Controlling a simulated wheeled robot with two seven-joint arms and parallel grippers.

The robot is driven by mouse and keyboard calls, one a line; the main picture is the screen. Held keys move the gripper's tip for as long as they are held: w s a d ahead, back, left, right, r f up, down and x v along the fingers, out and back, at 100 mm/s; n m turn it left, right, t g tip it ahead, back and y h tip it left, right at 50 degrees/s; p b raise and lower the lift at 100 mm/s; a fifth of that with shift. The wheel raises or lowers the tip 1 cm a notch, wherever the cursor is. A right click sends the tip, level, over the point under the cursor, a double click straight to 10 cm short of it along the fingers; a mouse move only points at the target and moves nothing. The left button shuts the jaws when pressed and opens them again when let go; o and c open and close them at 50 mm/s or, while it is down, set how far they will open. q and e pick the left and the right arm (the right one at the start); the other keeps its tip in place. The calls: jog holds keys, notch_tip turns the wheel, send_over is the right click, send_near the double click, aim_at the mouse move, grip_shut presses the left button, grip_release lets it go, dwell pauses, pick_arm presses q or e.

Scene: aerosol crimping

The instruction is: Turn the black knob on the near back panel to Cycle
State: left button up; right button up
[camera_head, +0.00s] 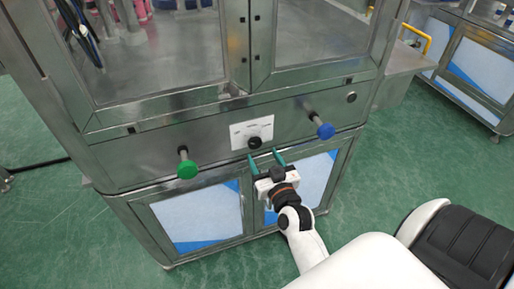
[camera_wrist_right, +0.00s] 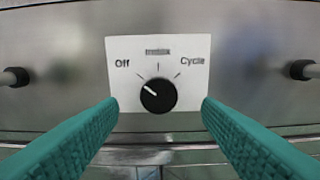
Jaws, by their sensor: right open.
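The black knob (camera_head: 255,143) sits on a white label plate (camera_head: 238,133) in the middle of the machine's metal panel. In the right wrist view the knob (camera_wrist_right: 158,95) has a white mark pointing up and left, toward "Off". The plate (camera_wrist_right: 196,46) reads "Off" at left, a blurred word at top and "Cycle" at right. My right gripper (camera_head: 265,158) is open just below and in front of the knob. Its green fingers (camera_wrist_right: 160,122) stand to the left and right of the knob, apart from it. My left gripper is not in view.
A green push button (camera_head: 187,169) sticks out of the panel left of the knob, and a blue one (camera_head: 325,130) to the right. A small round lock (camera_head: 351,97) is farther right. Glazed doors stand above, and blue-white cabinet doors (camera_head: 200,214) below.

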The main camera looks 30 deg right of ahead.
aim_at(256, 144)
jog(key=b+x, duration=0.1)
jog(key=x, duration=0.4)
jog(key=shift+w, duration=0.4)
jog(key=c, duration=1)
